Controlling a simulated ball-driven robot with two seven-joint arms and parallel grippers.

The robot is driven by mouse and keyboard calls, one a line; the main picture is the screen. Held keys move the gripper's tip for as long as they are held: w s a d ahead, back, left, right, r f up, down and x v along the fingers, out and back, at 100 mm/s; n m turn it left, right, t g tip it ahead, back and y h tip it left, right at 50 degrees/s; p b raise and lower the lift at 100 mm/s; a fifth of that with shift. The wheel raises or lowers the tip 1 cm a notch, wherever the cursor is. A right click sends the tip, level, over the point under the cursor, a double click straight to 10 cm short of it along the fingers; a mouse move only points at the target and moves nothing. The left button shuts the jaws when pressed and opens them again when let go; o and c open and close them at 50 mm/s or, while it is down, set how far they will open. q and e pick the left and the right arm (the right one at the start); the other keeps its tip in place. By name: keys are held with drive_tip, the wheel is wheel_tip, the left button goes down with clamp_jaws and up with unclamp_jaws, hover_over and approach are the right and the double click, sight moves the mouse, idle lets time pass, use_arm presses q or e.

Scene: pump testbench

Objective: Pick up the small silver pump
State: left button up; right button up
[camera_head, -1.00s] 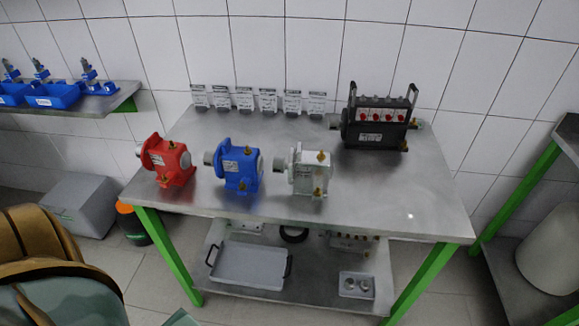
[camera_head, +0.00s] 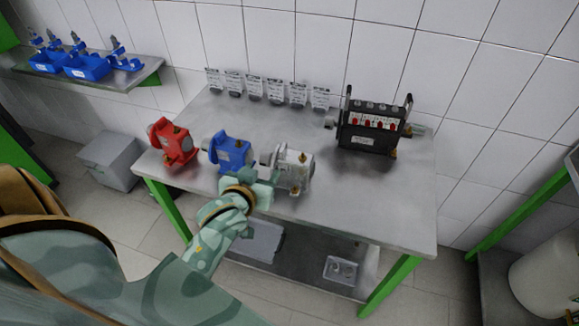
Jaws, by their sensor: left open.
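The small silver pump (camera_head: 295,170) stands on the metal table (camera_head: 345,205), right of the blue pump. It has brass fittings and a shaft end facing left. My left gripper (camera_head: 266,182) is at the table's front edge, at the lower left of the silver pump. It is open and looks close to the pump, but I cannot tell whether it touches. My forearm and wrist hide part of the table front. My right gripper is not in view.
The blue pump (camera_head: 231,155) and the red pump (camera_head: 173,144) stand to the left. A larger black pump (camera_head: 368,132) is at the back right. Several label cards (camera_head: 274,89) line the back edge. The table's right front is clear. A lower shelf holds a grey tray (camera_head: 258,243).

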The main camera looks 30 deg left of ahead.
sight(280, 148)
use_arm(q)
drive_tip(key=b+x, duration=0.3)
drive_tip(key=x, duration=1.3)
drive_tip(key=shift+w+a, duration=0.1)
drive_tip(key=shift+a, duration=0.1)
drive_tip(key=shift+r, duration=0.15)
drive_tip(key=shift+c, duration=1.3)
clamp_jaws()
